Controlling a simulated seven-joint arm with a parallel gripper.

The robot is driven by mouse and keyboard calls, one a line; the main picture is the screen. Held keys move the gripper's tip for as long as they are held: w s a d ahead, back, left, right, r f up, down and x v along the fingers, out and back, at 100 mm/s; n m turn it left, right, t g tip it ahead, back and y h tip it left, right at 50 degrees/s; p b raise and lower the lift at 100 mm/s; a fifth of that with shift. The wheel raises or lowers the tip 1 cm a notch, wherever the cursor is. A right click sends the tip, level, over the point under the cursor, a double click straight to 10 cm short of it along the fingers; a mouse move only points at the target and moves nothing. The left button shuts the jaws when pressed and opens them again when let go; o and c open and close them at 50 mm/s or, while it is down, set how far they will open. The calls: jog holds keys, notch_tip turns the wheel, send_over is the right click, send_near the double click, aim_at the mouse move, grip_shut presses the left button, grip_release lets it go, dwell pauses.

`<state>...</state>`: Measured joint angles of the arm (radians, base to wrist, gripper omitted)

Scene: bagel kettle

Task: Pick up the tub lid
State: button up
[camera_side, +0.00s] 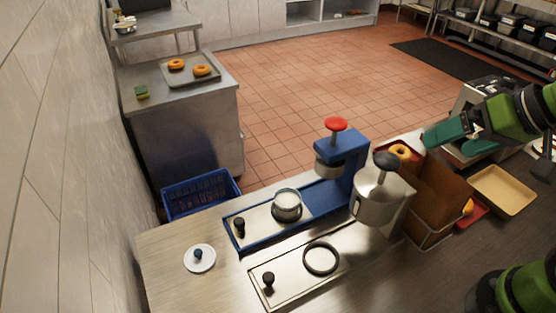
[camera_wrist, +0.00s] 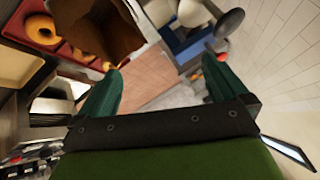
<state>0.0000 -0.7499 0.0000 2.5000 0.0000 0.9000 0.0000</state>
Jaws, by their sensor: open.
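A round white lid (camera_side: 207,264) with a dark knob lies flat on the metal counter at lower left in the side view; I take it for the tub lid. My gripper (camera_side: 430,135) is at the far right of the side view, raised and far from the lid. Its green fingers are spread apart with nothing between them, as the wrist view (camera_wrist: 163,70) also shows. I cannot make out the lid in the wrist view.
A blue press (camera_side: 345,150) with a red knob and a metal pot (camera_side: 375,205) with a dark knob stand between gripper and lid. A brown bag (camera_side: 440,200) and beige tray (camera_side: 503,190) are at right. A black ring (camera_side: 321,272) lies on a front plate. Counter around the lid is clear.

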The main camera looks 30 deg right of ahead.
jog(key=w+a+r+n+g+y, duration=0.15)
jog(key=w+a+n, duration=0.25)
jog(key=w+a, duration=0.45)
jog(key=n+g, duration=0.3)
jog(key=n, duration=0.6)
send_over(201, 253)
jog(key=s+d, duration=0.1)
jog(key=d, duration=0.1)
jog(key=shift+t, duration=0.25)
notch_tip(201, 253, down, 20)
jog(key=shift+f, duration=0.15)
jog(key=shift+s+x, duration=0.15)
jog(key=shift+x, duration=1.25)
jog(key=shift+s+x, duration=0.1)
jog(key=shift+x, duration=1.35)
jog(key=c, duration=1.1)
